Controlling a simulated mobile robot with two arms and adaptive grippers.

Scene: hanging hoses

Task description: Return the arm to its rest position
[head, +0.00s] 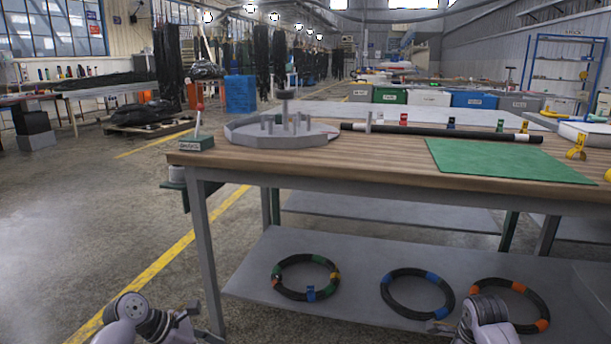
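Part of my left arm (135,318) shows at the bottom left edge, over the floor in front of the table's left leg. Part of my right arm (487,322) shows at the bottom right edge, in front of the lower shelf. Both are pale grey with dark ringed joints. Nothing held is visible.
A wooden-topped workbench (385,160) stands ahead, bearing a grey round fixture (262,137), a black hose (470,134) and a green mat (505,161). Its lower shelf (350,262) holds coiled hoses with coloured bands (275,277).

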